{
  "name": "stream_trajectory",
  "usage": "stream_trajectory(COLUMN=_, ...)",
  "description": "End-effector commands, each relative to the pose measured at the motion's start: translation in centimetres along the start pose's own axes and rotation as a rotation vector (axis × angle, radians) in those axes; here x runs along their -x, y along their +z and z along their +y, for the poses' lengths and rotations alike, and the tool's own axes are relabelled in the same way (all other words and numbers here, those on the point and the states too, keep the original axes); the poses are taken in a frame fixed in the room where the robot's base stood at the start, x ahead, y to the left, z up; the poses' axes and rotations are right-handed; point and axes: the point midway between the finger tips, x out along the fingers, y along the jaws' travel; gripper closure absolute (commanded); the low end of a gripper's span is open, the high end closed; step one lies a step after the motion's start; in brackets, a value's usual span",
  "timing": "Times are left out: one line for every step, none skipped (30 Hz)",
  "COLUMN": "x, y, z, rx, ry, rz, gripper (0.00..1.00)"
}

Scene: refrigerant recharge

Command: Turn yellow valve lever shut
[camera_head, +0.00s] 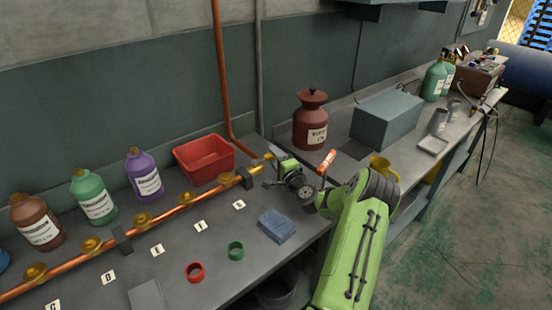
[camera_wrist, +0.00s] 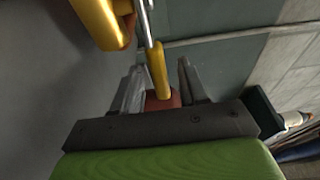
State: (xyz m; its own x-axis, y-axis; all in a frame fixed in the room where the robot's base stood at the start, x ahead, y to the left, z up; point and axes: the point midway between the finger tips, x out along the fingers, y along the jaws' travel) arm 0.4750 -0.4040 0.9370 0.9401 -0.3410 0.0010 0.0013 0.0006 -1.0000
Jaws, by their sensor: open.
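The yellow valve lever (camera_wrist: 158,70) hangs between the two fingers of my gripper (camera_wrist: 161,66) in the wrist view. My gripper is open, with a finger on each side of the lever; I cannot tell whether either touches it. A metal stem joins the lever to the larger yellow valve part (camera_wrist: 105,20) at the top left. In the head view my gripper (camera_head: 274,159) is at the right end of the copper pipe (camera_head: 190,197), by the yellow valve end (camera_head: 257,168). The lever is mostly hidden there by my gripper.
A red bin (camera_head: 203,158) stands behind the pipe. A dark red canister (camera_head: 311,122) and a grey box (camera_head: 386,119) stand farther right. A blue block (camera_head: 277,226), a green ring (camera_head: 236,251) and a red ring (camera_head: 195,272) lie in front. Several bottles stand at left.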

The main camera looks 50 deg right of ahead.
Motion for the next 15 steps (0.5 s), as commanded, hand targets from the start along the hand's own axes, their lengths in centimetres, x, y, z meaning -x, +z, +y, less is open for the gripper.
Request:
stream_trajectory(x=-0.03, y=0.01, z=0.01, rx=0.0, ry=0.0, rz=0.0, gripper=0.57)
stream_trajectory(x=-0.01, y=0.01, z=0.02, rx=0.0, ry=0.0, rz=0.0, gripper=0.57)
stream_trajectory(x=0.0, y=0.01, z=0.03, rx=0.0, ry=0.0, rz=0.0, gripper=0.57)
stream_trajectory(x=0.01, y=0.0, z=0.03, rx=0.0, ry=0.0, rz=0.0, gripper=0.57)
stream_trajectory(x=0.01, y=0.0, z=0.03, rx=0.0, ry=0.0, rz=0.0, gripper=0.57)
stream_trajectory(x=0.02, y=0.0, z=0.03, rx=0.0, ry=0.0, rz=0.0, gripper=0.64)
stream_trajectory(x=0.02, y=0.0, z=0.03, rx=0.0, ry=0.0, rz=0.0, gripper=0.68)
stream_trajectory(x=0.03, y=-0.01, z=0.03, rx=0.0, ry=0.0, rz=0.0, gripper=0.73)
stream_trajectory(x=0.03, y=-0.01, z=0.03, rx=0.0, ry=0.0, rz=0.0, gripper=0.79)
stream_trajectory(x=0.04, y=-0.01, z=0.03, rx=0.001, ry=0.0, rz=0.0, gripper=0.83)
stream_trajectory(x=0.04, y=-0.01, z=0.03, rx=0.001, ry=0.0, rz=0.0, gripper=0.88)
stream_trajectory(x=0.04, y=-0.01, z=0.03, rx=0.001, ry=0.0, rz=0.0, gripper=0.94)
stream_trajectory(x=0.04, y=-0.01, z=0.03, rx=0.001, ry=0.0, rz=0.0, gripper=0.99)
stream_trajectory(x=0.05, y=-0.01, z=0.03, rx=0.001, ry=0.0, rz=0.0, gripper=1.0)
stream_trajectory(x=0.05, y=-0.01, z=0.02, rx=0.001, ry=0.0, rz=0.0, gripper=1.0)
